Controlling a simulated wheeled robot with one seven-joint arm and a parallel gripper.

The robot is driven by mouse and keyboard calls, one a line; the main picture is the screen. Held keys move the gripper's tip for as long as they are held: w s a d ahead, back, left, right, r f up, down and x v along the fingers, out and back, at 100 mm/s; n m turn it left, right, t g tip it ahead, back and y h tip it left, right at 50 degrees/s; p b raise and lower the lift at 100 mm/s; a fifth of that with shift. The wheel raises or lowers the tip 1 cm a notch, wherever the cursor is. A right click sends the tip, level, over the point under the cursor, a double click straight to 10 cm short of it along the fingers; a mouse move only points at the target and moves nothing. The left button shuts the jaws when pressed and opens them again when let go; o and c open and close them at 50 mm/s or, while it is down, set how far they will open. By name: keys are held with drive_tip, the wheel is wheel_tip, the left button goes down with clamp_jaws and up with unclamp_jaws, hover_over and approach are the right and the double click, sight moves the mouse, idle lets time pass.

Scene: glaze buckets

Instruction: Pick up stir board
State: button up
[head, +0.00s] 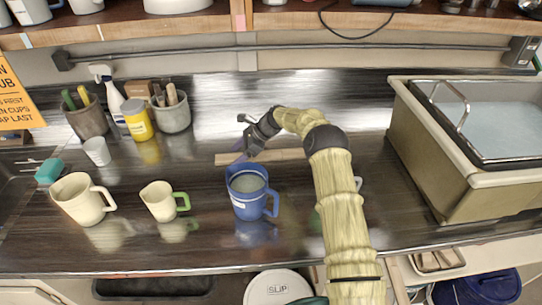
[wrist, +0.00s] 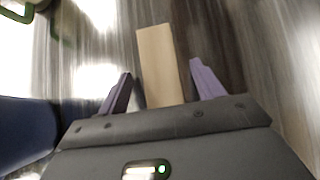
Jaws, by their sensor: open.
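The stir board (head: 288,155) is a long, flat strip of pale wood lying on the dark counter, just behind the blue pitcher (head: 247,193). My gripper (head: 240,152) is over the board, toward its left part, and hides some of it in the head view. In the wrist view the board (wrist: 157,50) runs between the two purple fingers of my open gripper (wrist: 161,69), with a gap on each side. Its near part is hidden behind the gripper body. I cannot tell how far the fingertips are above the counter.
The blue pitcher stands close by, at the left edge of the wrist view (wrist: 25,135). A cream pitcher with a green handle (head: 160,201) and a larger cream pitcher (head: 80,199) stand left. Tool pots (head: 172,113) are behind them. A sink-like basin (head: 435,150) is at right.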

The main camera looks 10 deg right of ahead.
drive_tip(key=c, duration=1.3)
drive_tip(key=shift+r, duration=0.15)
wheel_tip(320, 180, up, 10)
drive_tip(key=shift+f+b, duration=0.1)
drive_tip(key=shift+b, duration=0.6)
